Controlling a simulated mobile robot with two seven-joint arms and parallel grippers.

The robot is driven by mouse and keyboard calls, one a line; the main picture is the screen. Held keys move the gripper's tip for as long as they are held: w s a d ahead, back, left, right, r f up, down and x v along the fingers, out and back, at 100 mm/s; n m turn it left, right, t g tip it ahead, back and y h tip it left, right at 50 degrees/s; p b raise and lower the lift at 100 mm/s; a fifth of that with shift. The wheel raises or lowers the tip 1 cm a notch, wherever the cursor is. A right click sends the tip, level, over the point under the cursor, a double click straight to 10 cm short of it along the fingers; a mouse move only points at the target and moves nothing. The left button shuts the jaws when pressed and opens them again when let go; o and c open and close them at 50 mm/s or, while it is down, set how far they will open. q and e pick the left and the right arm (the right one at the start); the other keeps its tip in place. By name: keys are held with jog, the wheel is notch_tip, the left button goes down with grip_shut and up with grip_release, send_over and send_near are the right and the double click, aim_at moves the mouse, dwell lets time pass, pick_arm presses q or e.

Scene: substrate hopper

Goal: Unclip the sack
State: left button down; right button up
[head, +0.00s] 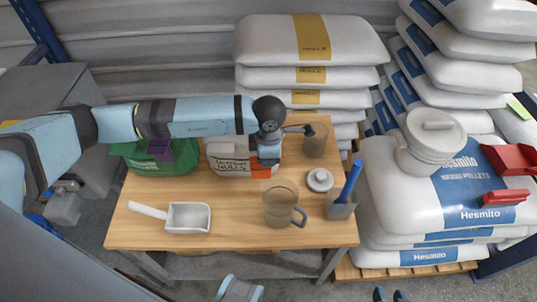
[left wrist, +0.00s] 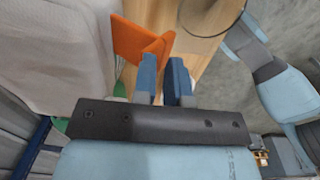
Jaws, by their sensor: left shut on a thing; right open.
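A white sack (head: 228,160) lettered "HULLS" stands at the back of the wooden table. An orange clip (head: 262,171) sits at its right side; the clip also shows in the left wrist view (left wrist: 138,40), beside the pale sack cloth (left wrist: 50,60). My left gripper (head: 267,158) reaches in from the left over the sack. In the left wrist view its blue fingers (left wrist: 163,78) are shut on the near part of the orange clip. My right gripper (head: 390,295) is open and empty at the bottom edge, in front of the table, only its fingertips showing.
On the table (head: 150,238) are a white scoop (head: 188,217), a clear jug (head: 280,205), a round white lid (head: 320,180), a cup with a blue tool (head: 342,205) and a brownish container (head: 315,140). A green sack with a purple clip (head: 160,150) stands left. Pellet sacks (head: 470,205) are stacked right.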

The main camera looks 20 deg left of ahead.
pick_arm(q)
jog(key=shift+s+d+f, duration=0.15)
jog(key=shift+s+f, duration=0.2)
jog(key=shift+f, duration=0.15)
pick_arm(e)
jog(key=shift+s+f, duration=0.15)
pick_arm(q)
jog(key=shift+w+r, duration=0.1)
jog(key=shift+r, duration=0.1)
pick_arm(e)
jog(key=shift+s+d+f, duration=0.1)
jog(key=shift+d+f, duration=0.1)
pick_arm(q)
jog(key=shift+r+p, duration=0.4)
jog(key=shift+r, duration=0.4)
pick_arm(e)
jog(key=shift+w+a+r, duration=0.2)
jog(key=shift+w+r, duration=0.1)
jog(key=shift+r, duration=0.25)
